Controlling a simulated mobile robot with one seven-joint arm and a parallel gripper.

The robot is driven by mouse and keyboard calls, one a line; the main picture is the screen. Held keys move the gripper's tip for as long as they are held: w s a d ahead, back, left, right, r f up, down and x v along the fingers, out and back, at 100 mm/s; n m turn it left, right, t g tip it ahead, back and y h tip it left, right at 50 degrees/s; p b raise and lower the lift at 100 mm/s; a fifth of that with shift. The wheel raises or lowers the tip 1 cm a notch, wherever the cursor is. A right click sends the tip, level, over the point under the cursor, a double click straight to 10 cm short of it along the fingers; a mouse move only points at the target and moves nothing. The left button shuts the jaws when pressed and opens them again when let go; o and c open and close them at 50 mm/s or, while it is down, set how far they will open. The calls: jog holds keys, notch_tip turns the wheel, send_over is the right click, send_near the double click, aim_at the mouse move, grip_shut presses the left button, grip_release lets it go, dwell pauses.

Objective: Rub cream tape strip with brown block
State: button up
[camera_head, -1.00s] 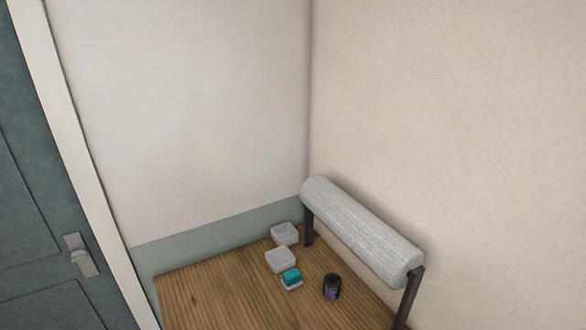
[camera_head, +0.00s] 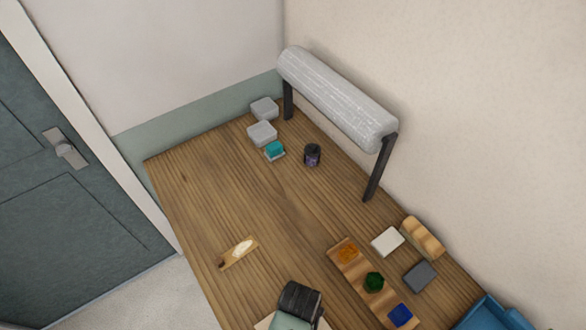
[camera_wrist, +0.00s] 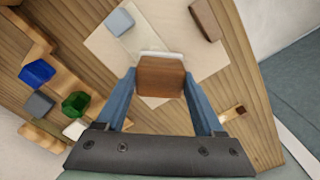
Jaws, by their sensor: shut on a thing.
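In the wrist view my gripper (camera_wrist: 160,80) is shut on a brown block (camera_wrist: 160,78), with a blue finger on each side. The block is over a cream board (camera_wrist: 103,48) on the table. A narrow whitish strip (camera_wrist: 161,54) shows along the block's far edge; I cannot tell whether it is the cream tape strip or whether the block touches it. A second brown block (camera_wrist: 205,20) and a pale grey-blue block (camera_wrist: 120,21) are on the board. In the head view my dark wrist covers most of the board, and the fingers are hidden.
A wooden tray (camera_head: 352,271) holds orange, green and blue pieces. A white block (camera_head: 388,242), a grey block (camera_head: 419,277) and a wooden piece (camera_head: 422,238) are beside it. A small wooden holder (camera_head: 238,253) lies left. A roll (camera_head: 340,97) stands behind; the table's middle is clear.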

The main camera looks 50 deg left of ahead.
jog(key=shift+s+d+p, duration=0.15)
jog(key=shift+d+p, duration=0.1)
jog(key=shift+d, duration=0.55)
jog(key=shift+s+d+p, duration=0.15)
jog(key=shift+d+p, duration=0.1)
jog(key=shift+d, duration=1)
jog(key=shift+w+a, duration=0.2)
jog(key=shift+a, duration=1.4)
jog(key=shift+w+a+f, duration=0.1)
jog(key=shift+a, duration=1.3)
jog(key=shift+w+a, duration=0.1)
jog(key=shift+a, duration=1.5)
notch_tip(320, 180, up, 6)
jog(key=shift+r, duration=0.25)
